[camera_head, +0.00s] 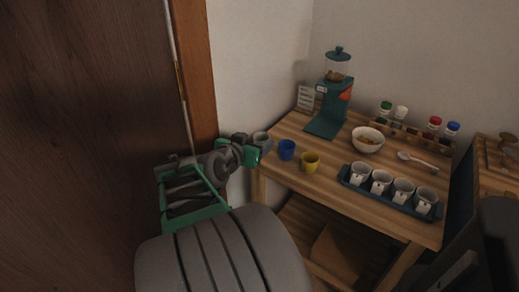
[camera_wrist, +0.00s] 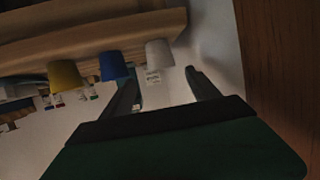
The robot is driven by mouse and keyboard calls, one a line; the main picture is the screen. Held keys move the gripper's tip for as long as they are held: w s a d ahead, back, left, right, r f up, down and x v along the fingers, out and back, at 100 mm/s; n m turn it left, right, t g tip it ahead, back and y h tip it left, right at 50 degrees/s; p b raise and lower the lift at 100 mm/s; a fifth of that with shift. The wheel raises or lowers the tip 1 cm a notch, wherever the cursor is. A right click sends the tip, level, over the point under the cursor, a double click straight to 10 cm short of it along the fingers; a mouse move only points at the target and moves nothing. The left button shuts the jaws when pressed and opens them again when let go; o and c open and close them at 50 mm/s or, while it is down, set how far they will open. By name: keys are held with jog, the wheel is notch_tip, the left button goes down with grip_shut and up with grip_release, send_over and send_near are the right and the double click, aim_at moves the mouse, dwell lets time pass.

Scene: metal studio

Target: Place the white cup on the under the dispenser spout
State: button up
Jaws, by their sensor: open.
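The white cup (camera_head: 262,139) stands at the table's left corner, looking grey in the dim light. It also shows in the wrist view (camera_wrist: 160,51), which is upside down. My gripper (camera_head: 251,151) is open beside the cup in the head view. In the wrist view my gripper (camera_wrist: 163,75) has its two fingers apart, with the cup just beyond the gap between their tips; contact cannot be told. The teal dispenser (camera_head: 335,97) stands at the back left of the table, with a clear hopper and a flat base (camera_head: 321,128). The base looks empty.
A blue cup (camera_head: 287,150) and a yellow cup (camera_head: 310,162) stand right of the white cup. A bowl (camera_head: 367,140), a spoon (camera_head: 417,160), a tray of cups (camera_head: 388,197) and a spice rack (camera_head: 420,134) fill the right side. A wall and wooden door frame (camera_head: 195,70) are close.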

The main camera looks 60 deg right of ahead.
aim_at(264, 136)
jog(key=x, duration=0.4)
jog(key=b+x, duration=0.1)
jog(key=x, duration=0.2)
jog(key=shift+w+a+f, duration=0.15)
jog(key=shift+w+f, duration=0.1)
jog(key=shift+f, duration=0.05)
jog(key=shift+a+r, duration=0.1)
jog(key=c, duration=1.5)
